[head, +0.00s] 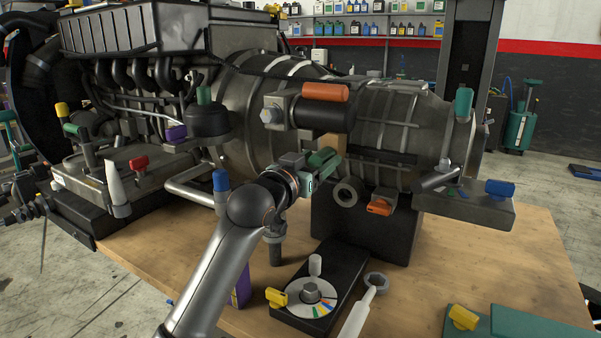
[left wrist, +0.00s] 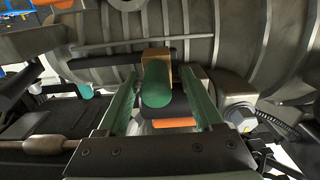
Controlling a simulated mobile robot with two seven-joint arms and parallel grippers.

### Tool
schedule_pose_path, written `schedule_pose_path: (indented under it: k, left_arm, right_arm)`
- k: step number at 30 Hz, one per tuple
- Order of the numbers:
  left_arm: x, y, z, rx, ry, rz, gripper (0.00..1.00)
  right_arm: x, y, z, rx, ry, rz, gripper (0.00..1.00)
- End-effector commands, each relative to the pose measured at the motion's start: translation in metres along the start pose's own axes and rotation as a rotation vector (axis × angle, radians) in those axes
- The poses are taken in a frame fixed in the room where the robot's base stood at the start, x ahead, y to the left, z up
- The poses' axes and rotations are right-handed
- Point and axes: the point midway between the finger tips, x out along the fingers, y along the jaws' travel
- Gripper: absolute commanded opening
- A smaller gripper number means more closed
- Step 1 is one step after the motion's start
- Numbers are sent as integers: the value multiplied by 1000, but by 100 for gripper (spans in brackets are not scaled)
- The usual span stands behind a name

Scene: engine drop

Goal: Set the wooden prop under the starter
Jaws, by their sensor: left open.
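The starter (head: 322,115) is a dark cylinder with an orange grip on top, mounted on the side of the big grey engine and gearbox. The wooden prop (head: 327,140) shows as a tan patch just below the starter, largely hidden. In the left wrist view the wooden prop (left wrist: 157,56) is a tan block with a green round handle (left wrist: 157,84) pointing at the camera. My left gripper (head: 322,168) is below the starter. In the left wrist view my left gripper (left wrist: 160,100) is open, with a green finger on each side of the handle.
A black block (head: 368,232) stands under the gearbox on the wooden table (head: 490,275). A black plate with a dial (head: 312,292) and a wrench (head: 365,305) lie near the front. A green case (head: 520,322) is at front right. Table space at right is clear.

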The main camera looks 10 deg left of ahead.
Motion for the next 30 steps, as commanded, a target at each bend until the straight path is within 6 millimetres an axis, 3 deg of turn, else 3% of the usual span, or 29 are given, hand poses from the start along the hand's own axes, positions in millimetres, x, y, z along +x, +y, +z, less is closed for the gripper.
schedule_pose_path:
  k: [18, 24, 30]
  left_arm:
    - [-100, -1, 1, 1, 1, -3, 68]
    - [-114, -1, 1, -1, 0, -1, 68]
    - [-115, -1, 1, -1, -1, -2, 68]
  right_arm:
    - [9, 0, 10, 0, -1, 0, 50]
    - [10, 0, 11, 0, -1, -1, 50]
    - [10, 0, 11, 0, -1, -1, 50]
